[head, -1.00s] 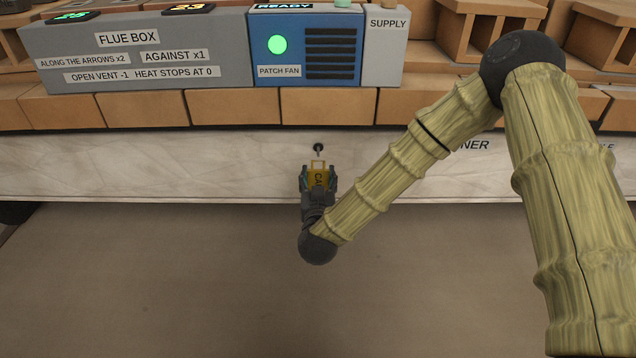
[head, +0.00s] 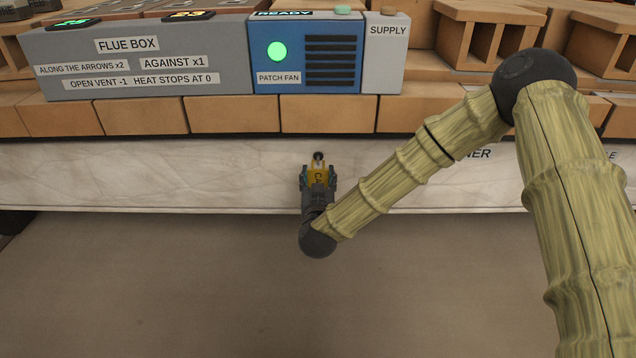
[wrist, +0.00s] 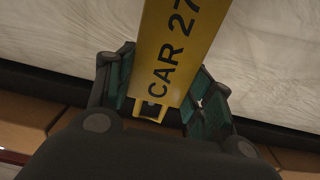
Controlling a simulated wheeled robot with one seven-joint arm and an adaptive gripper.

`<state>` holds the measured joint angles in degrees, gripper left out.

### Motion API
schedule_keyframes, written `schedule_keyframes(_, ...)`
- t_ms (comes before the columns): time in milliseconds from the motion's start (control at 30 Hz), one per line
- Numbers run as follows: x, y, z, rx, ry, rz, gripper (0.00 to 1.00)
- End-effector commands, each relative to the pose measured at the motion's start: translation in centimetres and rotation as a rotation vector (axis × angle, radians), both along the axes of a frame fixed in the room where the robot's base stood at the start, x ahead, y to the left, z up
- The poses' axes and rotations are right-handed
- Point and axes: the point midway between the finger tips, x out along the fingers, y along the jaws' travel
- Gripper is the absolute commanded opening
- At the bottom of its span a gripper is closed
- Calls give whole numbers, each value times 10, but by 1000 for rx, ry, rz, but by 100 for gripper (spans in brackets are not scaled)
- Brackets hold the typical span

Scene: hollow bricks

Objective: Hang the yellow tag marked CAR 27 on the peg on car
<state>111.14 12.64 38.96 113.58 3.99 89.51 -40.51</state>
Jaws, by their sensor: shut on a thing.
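The yellow tag (head: 317,177) marked CAR 27 is between the fingers of my gripper (head: 318,180), which is shut on it. In the wrist view the tag (wrist: 176,50) shows its black lettering, and its loop end (wrist: 150,108) lies between the green-padded fingers of the gripper (wrist: 167,105). The dark peg (head: 318,156) sticks out of the pale car side (head: 150,172). The tag's loop end is right at the peg in the head view. I cannot tell whether the loop is around the peg or only in front of it.
Above the pale side runs a row of tan bricks (head: 230,115). On it stand the grey flue box (head: 150,60), the blue patch fan box (head: 305,55) with a green light, and a grey supply box (head: 384,60). The floor (head: 150,290) below is clear.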

Motion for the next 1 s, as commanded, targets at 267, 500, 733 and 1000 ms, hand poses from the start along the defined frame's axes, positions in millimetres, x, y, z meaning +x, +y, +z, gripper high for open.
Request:
schedule_keyframes(267, 12, 0, -1, 0, 0, 1, 28)
schedule_keyframes(500, 20, 0, -7, -1, 0, 0, 28)
schedule_keyframes(733, 22, 0, -9, -1, -1, 0, 28)
schedule_keyframes(1000, 23, 0, -10, 0, 0, 0, 28)
